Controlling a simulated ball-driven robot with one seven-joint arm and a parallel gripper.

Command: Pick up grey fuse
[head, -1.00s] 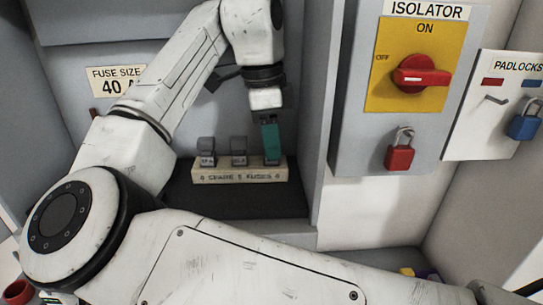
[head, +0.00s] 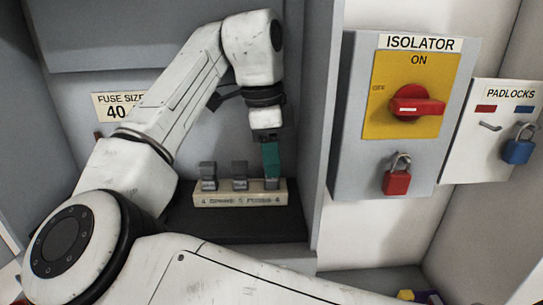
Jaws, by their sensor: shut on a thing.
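Grey fuses stand upright in a pale holder (head: 239,199) labelled for spare fuses, on a dark shelf inside the cabinet. The left fuse (head: 208,177) and the middle fuse (head: 240,177) are in full view. The right fuse (head: 272,184) shows only in part, under my gripper's teal fingers. My gripper (head: 272,174) points down over the right end of the holder and is shut on the right fuse. That fuse still appears to be at the holder; whether it is lifted clear cannot be told.
The cabinet's right wall stands close beside my gripper. A "FUSE SIZE 40" label (head: 118,105) is on the back panel, partly behind my arm. To the right are the isolator box with a red switch (head: 417,106), a red padlock (head: 397,178) and a padlock board with a blue padlock (head: 518,148).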

